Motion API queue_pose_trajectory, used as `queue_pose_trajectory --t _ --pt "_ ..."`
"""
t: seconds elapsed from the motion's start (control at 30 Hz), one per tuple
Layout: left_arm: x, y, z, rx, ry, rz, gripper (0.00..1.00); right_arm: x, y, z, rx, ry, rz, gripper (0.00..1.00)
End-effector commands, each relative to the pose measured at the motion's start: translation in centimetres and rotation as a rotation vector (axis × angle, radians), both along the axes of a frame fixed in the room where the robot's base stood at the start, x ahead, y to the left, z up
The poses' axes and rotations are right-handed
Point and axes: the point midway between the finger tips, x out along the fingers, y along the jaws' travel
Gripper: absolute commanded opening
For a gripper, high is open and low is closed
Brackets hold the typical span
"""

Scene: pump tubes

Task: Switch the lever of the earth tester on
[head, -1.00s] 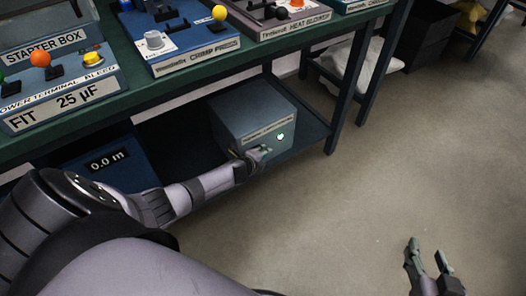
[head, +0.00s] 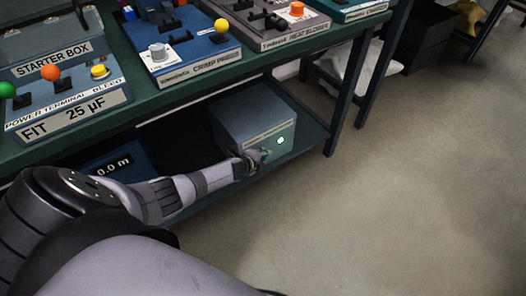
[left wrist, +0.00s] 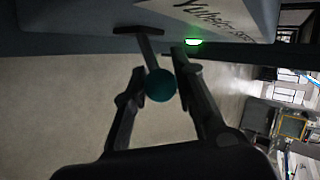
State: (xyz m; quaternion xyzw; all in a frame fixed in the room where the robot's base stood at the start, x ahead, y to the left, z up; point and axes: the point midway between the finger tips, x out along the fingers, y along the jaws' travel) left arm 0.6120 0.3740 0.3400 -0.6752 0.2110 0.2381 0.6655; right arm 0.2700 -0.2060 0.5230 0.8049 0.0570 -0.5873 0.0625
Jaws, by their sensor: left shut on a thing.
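A grey-blue box (head: 238,112) sits on the lower shelf; its label is too small to read in the head view, so I cannot confirm it is the earth tester. A round light (head: 281,140) on its front glows green-white, and the left wrist view shows this green light (left wrist: 193,42) too. A lever with a teal ball knob (left wrist: 160,86) sticks out from the box face. My left gripper (head: 258,157) is at the front of the box. In the left wrist view its fingers (left wrist: 158,72) are closed around the lever's knob. My right gripper is out of view.
The green bench top (head: 150,108) hangs over the box, carrying a crimp press (head: 195,60), a starter box (head: 50,60) and other devices. A blue unit reading 0.0 m (head: 115,160) stands left on the shelf. The floor (head: 400,180) at right is clear.

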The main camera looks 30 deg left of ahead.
Motion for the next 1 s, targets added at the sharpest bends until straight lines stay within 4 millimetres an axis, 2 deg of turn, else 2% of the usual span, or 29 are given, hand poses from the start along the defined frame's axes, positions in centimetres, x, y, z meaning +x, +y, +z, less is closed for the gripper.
queue_pose_trajectory --t 0.2,0.23,0.53,1.0 --pt "0.06 0.18 0.10 -0.001 -0.002 0.003 0.00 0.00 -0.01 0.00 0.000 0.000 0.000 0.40" --pt "0.07 0.18 0.10 -0.001 -0.002 0.003 0.26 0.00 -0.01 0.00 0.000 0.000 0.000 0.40" --pt "0.05 0.09 0.07 0.000 -0.001 0.001 0.46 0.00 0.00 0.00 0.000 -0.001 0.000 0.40" --pt "-0.53 0.22 0.42 0.003 -0.002 0.000 0.46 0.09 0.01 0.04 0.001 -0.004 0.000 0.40"
